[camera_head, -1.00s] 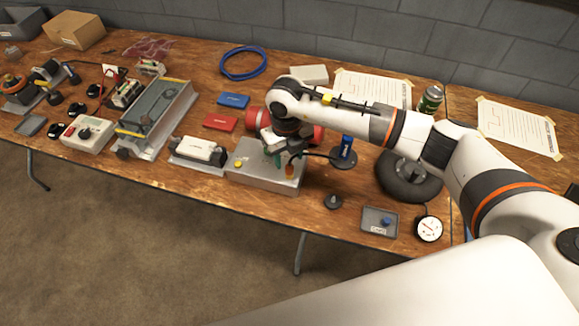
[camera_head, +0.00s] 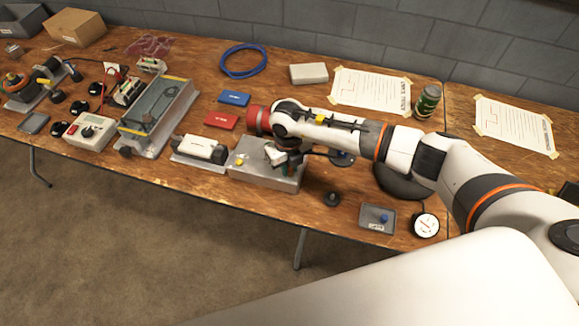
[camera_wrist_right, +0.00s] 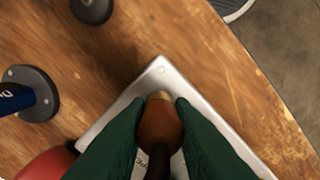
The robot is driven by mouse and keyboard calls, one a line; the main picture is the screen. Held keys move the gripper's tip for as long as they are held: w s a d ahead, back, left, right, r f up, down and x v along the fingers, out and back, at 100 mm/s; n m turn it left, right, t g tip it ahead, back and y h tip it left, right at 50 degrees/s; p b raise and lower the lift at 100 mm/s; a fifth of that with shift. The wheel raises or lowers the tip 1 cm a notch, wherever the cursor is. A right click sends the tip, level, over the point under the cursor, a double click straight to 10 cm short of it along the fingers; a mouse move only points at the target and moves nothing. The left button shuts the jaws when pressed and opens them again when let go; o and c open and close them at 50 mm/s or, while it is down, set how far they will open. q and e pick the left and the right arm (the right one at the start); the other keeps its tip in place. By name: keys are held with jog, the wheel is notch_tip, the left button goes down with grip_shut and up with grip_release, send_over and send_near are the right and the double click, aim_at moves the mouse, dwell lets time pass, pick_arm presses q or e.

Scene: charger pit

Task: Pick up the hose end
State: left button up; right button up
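The hose end is a brown-orange bulb (camera_wrist_right: 160,122) with a brass-coloured tip on a dark hose. In the right wrist view it lies between the green fingers of my right gripper (camera_wrist_right: 159,108), above a corner of the pale metal box (camera_wrist_right: 155,75). Both fingers look close against the bulb's sides; I cannot tell whether they grip it. In the head view my right gripper (camera_head: 285,158) is over the metal box (camera_head: 262,178), and the hose end is hidden there. The dark hose runs right, towards a round dark-based stand (camera_head: 341,158). My left gripper is not in view.
A red cylinder (camera_head: 257,120) stands behind the box. A small black knob (camera_head: 332,199), a grey tray (camera_head: 377,217) and a round gauge (camera_head: 426,224) lie to the right. A black wheel (camera_head: 401,184) is partly under my arm. A power supply (camera_head: 90,132) sits left.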

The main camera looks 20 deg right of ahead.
grip_shut()
jog(key=shift+r, duration=0.1)
notch_tip(320, 180, up, 10)
jog(key=shift+f+b, duration=0.1)
jog(key=shift+b, duration=0.95)
